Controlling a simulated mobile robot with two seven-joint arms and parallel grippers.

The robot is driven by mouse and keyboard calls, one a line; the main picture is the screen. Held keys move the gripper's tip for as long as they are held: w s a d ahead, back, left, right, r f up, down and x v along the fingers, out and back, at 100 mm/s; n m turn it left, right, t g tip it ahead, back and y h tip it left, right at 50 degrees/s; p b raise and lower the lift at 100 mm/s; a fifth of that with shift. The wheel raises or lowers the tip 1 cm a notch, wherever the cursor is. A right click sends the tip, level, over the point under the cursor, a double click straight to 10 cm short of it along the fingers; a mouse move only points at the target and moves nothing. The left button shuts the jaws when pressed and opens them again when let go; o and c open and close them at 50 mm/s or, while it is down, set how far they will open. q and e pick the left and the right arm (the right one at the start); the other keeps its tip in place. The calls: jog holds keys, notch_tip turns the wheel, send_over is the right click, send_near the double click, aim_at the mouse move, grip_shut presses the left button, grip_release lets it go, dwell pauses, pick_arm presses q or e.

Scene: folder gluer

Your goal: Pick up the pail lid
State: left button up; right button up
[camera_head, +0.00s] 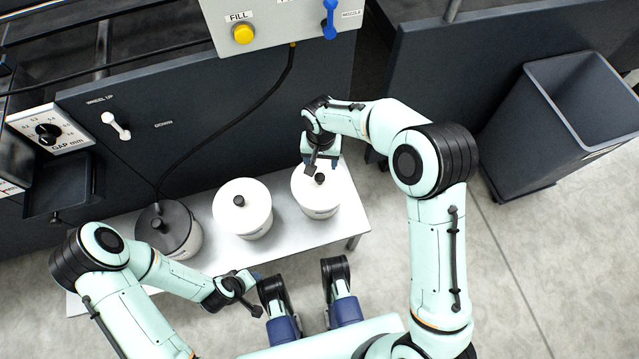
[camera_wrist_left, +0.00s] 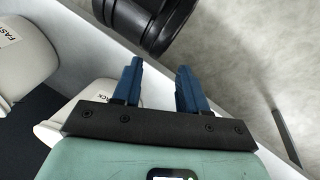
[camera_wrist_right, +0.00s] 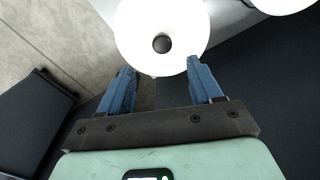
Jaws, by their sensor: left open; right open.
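Three pails stand in a row on a pale bench (camera_head: 290,238). The right pail (camera_head: 318,207) and the middle pail (camera_head: 243,215) have white lids with dark knobs. The left pail (camera_head: 180,235) has a dark grey lid with a dark knob. My right gripper (camera_head: 322,163) is open and empty over the right pail's lid. In the right wrist view, that lid's knob (camera_wrist_right: 162,44) lies beyond and between the open fingertips (camera_wrist_right: 160,69), not gripped. My left gripper (camera_head: 252,279) is open and empty in front of the bench; its fingers (camera_wrist_left: 158,70) show apart in the left wrist view.
A dark machine panel (camera_head: 200,120) rises behind the bench, with a hanging cable (camera_head: 268,115) and a box with a yellow FILL button (camera_head: 243,34). A dark open bin (camera_head: 560,120) stands at the right. The floor (camera_head: 560,250) at the right is clear.

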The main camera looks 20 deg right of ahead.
aim_at(320, 177)
notch_tip(320, 177, down, 7)
jog(key=shift+a+r+b, duration=0.1)
jog(key=shift+r+b, duration=0.1)
jog(key=shift+b, duration=0.5)
notch_tip(320, 177, down, 2)
jog(key=shift+w+f+b, duration=0.1)
jog(key=shift+b, duration=0.35)
notch_tip(320, 177, down, 3)
jog(key=shift+w+r+b, duration=0.1)
jog(key=shift+r+b, duration=0.05)
jog(key=shift+b, duration=0.2)
pick_arm(q)
jog(key=shift+y, duration=0.3)
jog(key=f, duration=0.1)
jog(key=a+f, duration=0.1)
jog(key=w+a+f, duration=0.1)
jog(key=f, duration=0.1)
jog(key=shift+w+f, duration=0.1)
pick_arm(e)
jog(key=shift+r, duration=0.1)
jog(key=c, duration=1.2)
